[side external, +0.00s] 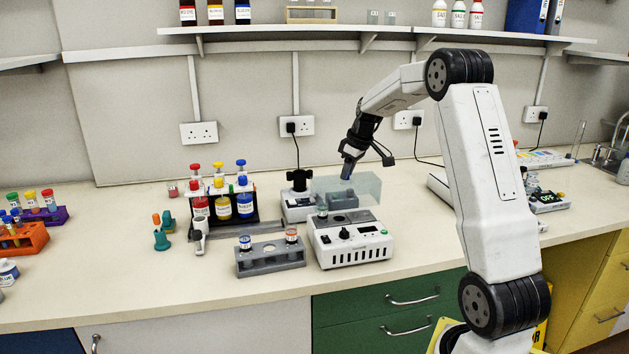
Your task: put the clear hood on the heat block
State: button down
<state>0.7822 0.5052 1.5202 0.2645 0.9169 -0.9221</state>
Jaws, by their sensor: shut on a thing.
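The clear hood (362,188) is a see-through, faintly blue box, held level in the middle of the bench. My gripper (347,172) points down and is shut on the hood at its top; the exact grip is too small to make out. The heat block (350,246) is a white unit with a dark knob and a row of dark vents on its front. The hood is at the heat block's upper rear in this view; I cannot tell whether they touch. A grey block (343,198) shows through the hood, and a small capped vial (322,212) is near its lower left edge.
Left of the heat block are a grey rack (270,258) with vials and a black stand (232,220) of coloured bottles. A white device with a black top (300,182) stands close at the hood's left. Bare bench (420,230) lies to the right.

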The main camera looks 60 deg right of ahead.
aim_at(350, 180)
jog(key=shift+f, duration=2.4)
jog(key=shift+f, duration=0.15)
jog(key=shift+c, duration=2.4)
grip_release()
jog(key=v, duration=1.2)
jog(key=shift+a, duration=0.1)
